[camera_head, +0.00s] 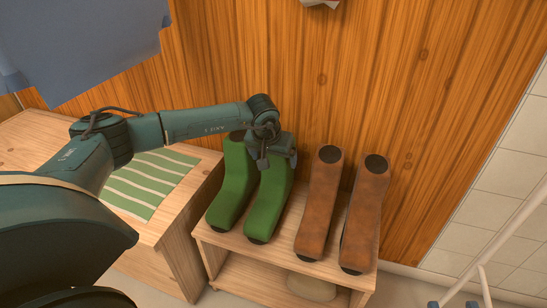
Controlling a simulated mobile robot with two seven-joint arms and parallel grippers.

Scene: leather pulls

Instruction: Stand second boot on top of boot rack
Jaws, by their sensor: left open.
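A wooden boot rack (282,256) stands against the wood-panelled wall. Two green boots stand side by side on the left of its top: the left green boot (233,186) and the right green boot (267,199). Two brown boots stand on the right of its top: the left brown boot (319,204) and the right brown boot (362,215). My left gripper (277,160) is open, over the upper end of the right green boot and hiding part of it. I cannot tell whether it touches the boot. My right gripper is not in view.
A pale rounded object (311,287) lies on the rack's lower shelf. White rails (500,240) stand at the right. Blue cloth (85,45) hangs at the upper left.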

